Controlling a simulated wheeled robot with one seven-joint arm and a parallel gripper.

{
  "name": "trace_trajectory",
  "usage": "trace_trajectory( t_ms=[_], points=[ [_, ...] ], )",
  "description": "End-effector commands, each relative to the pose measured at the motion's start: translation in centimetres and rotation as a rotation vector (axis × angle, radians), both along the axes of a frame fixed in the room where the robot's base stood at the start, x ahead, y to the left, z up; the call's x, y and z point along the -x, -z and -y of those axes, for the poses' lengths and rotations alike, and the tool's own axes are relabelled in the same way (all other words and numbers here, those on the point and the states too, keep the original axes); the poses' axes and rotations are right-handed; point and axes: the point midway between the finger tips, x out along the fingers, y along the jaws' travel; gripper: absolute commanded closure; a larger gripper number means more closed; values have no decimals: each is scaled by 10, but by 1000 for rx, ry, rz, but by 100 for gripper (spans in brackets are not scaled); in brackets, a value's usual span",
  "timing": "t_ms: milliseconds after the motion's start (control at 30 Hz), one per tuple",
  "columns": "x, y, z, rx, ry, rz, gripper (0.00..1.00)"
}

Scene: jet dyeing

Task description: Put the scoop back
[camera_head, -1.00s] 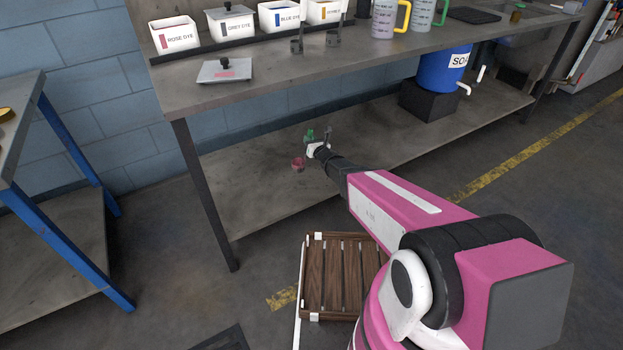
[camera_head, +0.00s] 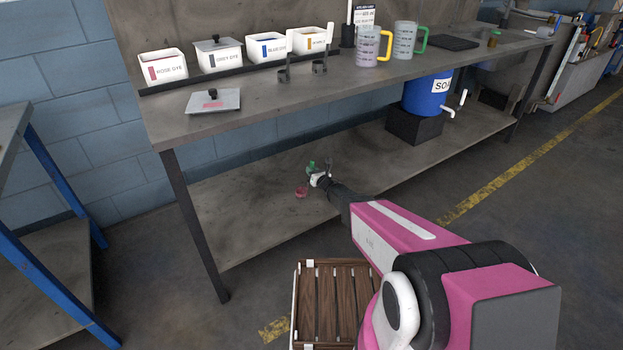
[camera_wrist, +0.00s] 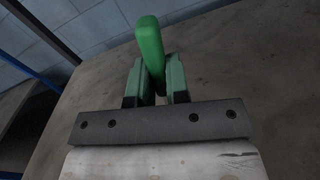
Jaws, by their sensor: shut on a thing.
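My gripper (camera_head: 318,178) is shut on the green handle (camera_wrist: 150,45) of the scoop. In the wrist view, the handle stands up between the two green finger pads. In the head view, a small rose-red cup (camera_head: 301,192) shows just left of and below the gripper; it looks like the scoop's bowl, but its join to the handle is not clear. The gripper appears in front of the bench's lower shelf, below the worktop. On the worktop, two dark scoop-like pieces with upright handles (camera_head: 286,73) (camera_head: 319,67) stand in front of the dye boxes.
The open rose dye box (camera_head: 164,69) stands at the left of several white boxes. A flat lid (camera_head: 214,103) lies before it. Measuring jugs (camera_head: 368,48) stand farther right. The worktop edge overhangs the lower shelf (camera_head: 245,222). A wooden crate (camera_head: 325,300) is on the floor.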

Motion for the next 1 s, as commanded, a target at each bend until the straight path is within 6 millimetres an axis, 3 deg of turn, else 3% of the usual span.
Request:
trace_trajectory(
  t_ms=[300, 700, 733, 800, 1000],
  points=[
    [-1, 37, 0, -1, 0, 0, 100],
    [0, 42, 0, 0, 0, 0, 100],
    [0, 42, 0, 0, 0, 0, 78],
    [0, 41, 0, 0, 0, 0, 59],
    [0, 41, 0, 0, 0, 0, 59]
  ],
)
